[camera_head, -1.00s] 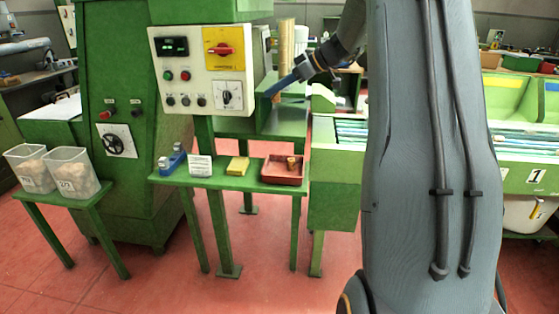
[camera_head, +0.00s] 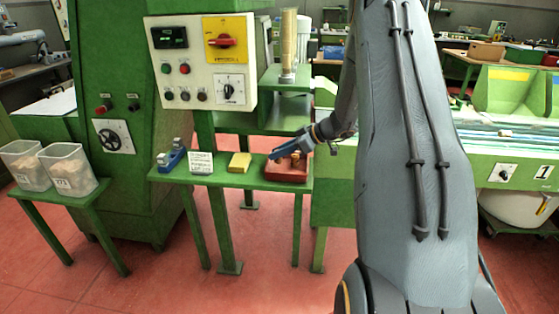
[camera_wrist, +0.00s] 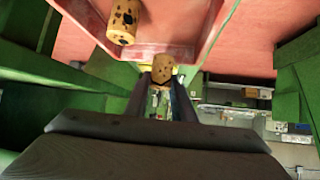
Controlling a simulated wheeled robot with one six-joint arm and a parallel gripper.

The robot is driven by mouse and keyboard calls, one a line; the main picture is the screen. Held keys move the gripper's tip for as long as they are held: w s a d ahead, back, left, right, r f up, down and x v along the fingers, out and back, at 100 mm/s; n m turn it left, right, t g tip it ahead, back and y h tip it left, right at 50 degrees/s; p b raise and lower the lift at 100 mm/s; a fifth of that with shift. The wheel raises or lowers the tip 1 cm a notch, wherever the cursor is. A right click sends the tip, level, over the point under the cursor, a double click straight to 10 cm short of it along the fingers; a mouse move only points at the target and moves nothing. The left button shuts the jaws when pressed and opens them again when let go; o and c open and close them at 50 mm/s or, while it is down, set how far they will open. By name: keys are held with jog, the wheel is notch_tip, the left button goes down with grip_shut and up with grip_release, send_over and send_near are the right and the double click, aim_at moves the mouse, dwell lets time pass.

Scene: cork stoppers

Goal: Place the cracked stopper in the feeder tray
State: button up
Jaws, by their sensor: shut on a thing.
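A red tray (camera_head: 285,179) stands at the right end of the small green table; its inside also shows at the top of the wrist view (camera_wrist: 190,30). My gripper (camera_head: 276,155) is over this tray, pointing left and down in the head view. In the wrist view it is shut on a tan cork stopper (camera_wrist: 162,68) with dark marks, held at the fingertips by the tray's edge. Another cork stopper (camera_wrist: 124,20) with dark pits lies in the tray. I cannot tell whether the held stopper touches the tray, or make out a crack.
A yellow block (camera_head: 239,162), a white card (camera_head: 201,163) and a blue holder (camera_head: 171,157) stand left of the tray. A machine with a control panel (camera_head: 202,62) rises behind. A tan column (camera_head: 289,42) stands on a green ledge. Two clear bins (camera_head: 67,169) are at far left.

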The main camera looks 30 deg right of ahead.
aim_at(279, 161)
jog(key=shift+f+p, duration=0.45)
jog(key=shift+f, duration=1.4)
jog(key=shift+f, duration=0.2)
jog(key=o, duration=0.7)
jog(key=shift+r, duration=0.1)
